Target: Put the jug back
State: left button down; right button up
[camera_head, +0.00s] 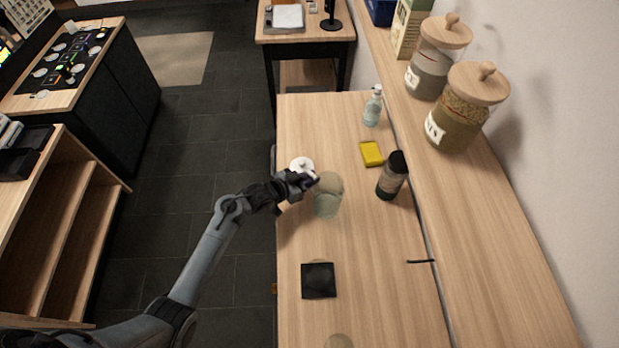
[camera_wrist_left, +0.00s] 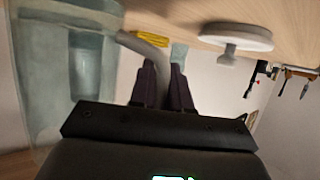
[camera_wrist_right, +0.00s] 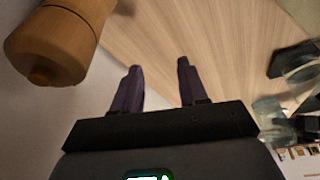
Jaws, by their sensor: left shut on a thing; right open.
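The jug (camera_head: 327,203) is clear, pale greenish glass, over the middle of the wooden table (camera_head: 350,245). My left gripper (camera_head: 312,181) is at its upper left side, shut on its handle. In the left wrist view the jug (camera_wrist_left: 35,80) fills the left side and its curved handle (camera_wrist_left: 148,47) runs between the fingers (camera_wrist_left: 162,64). I cannot tell whether its base touches the table. My right gripper (camera_wrist_right: 159,64) is open and empty in the right wrist view, and is not seen in the head view.
A white knobbed lid (camera_head: 301,164) lies left of the jug. A dark bottle (camera_head: 391,176), yellow sponge (camera_head: 371,153) and soap bottle (camera_head: 373,107) stand to its right and behind. A black square mat (camera_head: 318,280) lies nearer. Jars (camera_head: 460,115) line the right shelf.

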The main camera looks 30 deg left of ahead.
pick_arm(q)
jog(key=shift+f, duration=0.1)
jog(key=c, duration=1.1)
grip_release()
jog(key=shift+s+a+r, duration=0.1)
jog(key=shift+r, duration=0.1)
jog(key=p+v, duration=0.2)
jog(key=v, duration=0.9)
jog(key=s+d+r+n+g+y, duration=0.1)
jog(key=s+g, duration=0.3)
jog(key=s, duration=0.8)
jog(key=s+d+r+n+g+y, duration=0.1)
jog(key=s+d+g+y, duration=0.3)
jog(key=s, duration=0.7)
jog(key=shift+s+d+n+y, duration=0.3)
jog(key=shift+s+n, duration=0.1)
jog(key=shift+n, duration=0.2)
